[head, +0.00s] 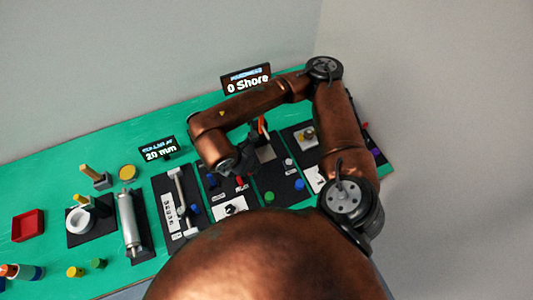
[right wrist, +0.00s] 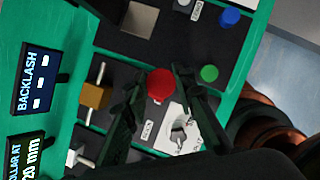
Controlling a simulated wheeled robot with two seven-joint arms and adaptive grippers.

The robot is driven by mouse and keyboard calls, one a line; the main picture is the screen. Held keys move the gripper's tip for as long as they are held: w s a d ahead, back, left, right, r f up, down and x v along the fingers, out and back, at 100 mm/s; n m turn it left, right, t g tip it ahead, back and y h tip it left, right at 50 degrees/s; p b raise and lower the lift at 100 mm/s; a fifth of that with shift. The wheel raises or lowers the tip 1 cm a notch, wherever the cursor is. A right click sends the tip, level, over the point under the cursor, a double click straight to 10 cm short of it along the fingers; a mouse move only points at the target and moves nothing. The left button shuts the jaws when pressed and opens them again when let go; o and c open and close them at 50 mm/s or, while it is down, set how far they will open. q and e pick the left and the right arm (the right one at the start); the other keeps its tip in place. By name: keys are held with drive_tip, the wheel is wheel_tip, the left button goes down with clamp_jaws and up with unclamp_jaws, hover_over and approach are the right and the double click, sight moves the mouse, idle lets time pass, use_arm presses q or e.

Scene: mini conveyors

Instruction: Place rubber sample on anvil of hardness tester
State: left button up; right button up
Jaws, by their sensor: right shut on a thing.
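My right gripper (right wrist: 164,80) shows from above in the right wrist view, its two dark fingers shut on a red round piece (right wrist: 160,87). I cannot tell for sure that this piece is the rubber sample. In the head view my right arm reaches over the bench, and the gripper (head: 240,172) is partly hidden by its own wrist. A display reading 0 Shore (head: 246,80) stands at the back edge. A square grey metal plate (head: 266,153), also in the right wrist view (right wrist: 139,20), lies beyond the gripper; I cannot tell whether it is the anvil. My left gripper is not in view.
The green bench (head: 130,160) carries several black station panels. A dial with a white plate (right wrist: 177,135), a green button (right wrist: 209,73) and a blue button (right wrist: 230,17) are close to the gripper. A red tray (head: 28,225) and a silver cylinder (head: 129,222) stand at left.

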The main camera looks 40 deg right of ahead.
drive_tip(key=m, duration=0.1)
drive_tip(key=m+g, duration=0.1)
drive_tip(key=m, duration=0.1)
drive_tip(key=shift+d+r+m, duration=0.2)
drive_tip(key=shift+m, duration=0.1)
drive_tip(key=shift+d+f+g, duration=0.2)
drive_tip(key=shift+d+g, duration=0.1)
drive_tip(key=w+d+f+b, duration=0.1)
drive_tip(key=w+d+f, duration=0.25)
drive_tip(key=d, duration=0.35)
drive_tip(key=b, duration=0.1)
approach(269, 152)
drive_tip(key=shift+s+d+f, duration=0.15)
drive_tip(key=shift+s+d, duration=0.25)
drive_tip(key=shift+s, duration=0.05)
drive_tip(key=shift+w+d+f, duration=0.2)
drive_tip(key=shift+d+f, duration=0.25)
drive_tip(key=shift+f, duration=0.2)
wheel_tip(269, 152, down, 3)
drive_tip(key=shift+w+d+f, duration=0.1)
